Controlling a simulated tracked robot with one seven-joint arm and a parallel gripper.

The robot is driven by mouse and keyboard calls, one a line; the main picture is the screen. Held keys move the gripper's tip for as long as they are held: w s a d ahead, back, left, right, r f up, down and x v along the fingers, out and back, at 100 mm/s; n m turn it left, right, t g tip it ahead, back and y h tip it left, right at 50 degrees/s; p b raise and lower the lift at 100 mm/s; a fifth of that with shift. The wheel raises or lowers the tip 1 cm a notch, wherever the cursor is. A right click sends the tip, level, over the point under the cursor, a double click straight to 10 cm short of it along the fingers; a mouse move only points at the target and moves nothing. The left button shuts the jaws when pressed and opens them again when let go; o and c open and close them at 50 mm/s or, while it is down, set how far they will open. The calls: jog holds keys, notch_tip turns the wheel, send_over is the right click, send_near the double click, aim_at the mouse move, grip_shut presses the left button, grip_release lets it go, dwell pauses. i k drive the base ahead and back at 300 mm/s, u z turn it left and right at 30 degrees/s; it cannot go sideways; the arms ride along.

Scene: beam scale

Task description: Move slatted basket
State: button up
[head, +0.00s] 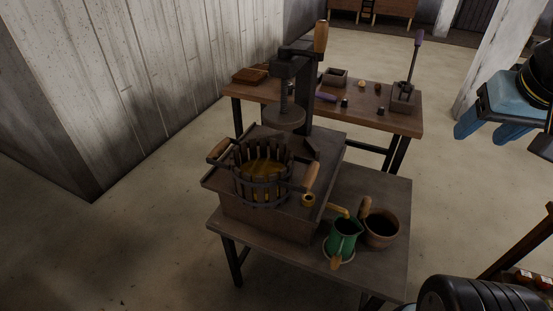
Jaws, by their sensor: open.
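The slatted basket (262,188) is a round tub of dark upright slats with metal bands and two wooden handles, one at its left and one at its right. It stands upright on the bed of a screw press (304,85), in front of the round press plate (284,118). Brownish-yellow contents show inside it. My gripper (484,132), with blue fingers, is at the upper right, partly cut off by the picture edge. It is open, well apart from the basket, and nothing shows between its fingers.
The press stands on a low table (385,275). A green jug (342,240) and a brown pot (381,229) stand at its front right. A second table (350,112) behind holds a small box (335,77), a lever tool (403,97) and small pieces. A wall (120,80) is at left.

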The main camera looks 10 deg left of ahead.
aim_at(264, 182)
jog(key=u, duration=0.05)
jog(key=k, duration=1.65)
jog(key=u, duration=1.15)
jog(key=i, duration=0.4)
jog(key=z, duration=0.4)
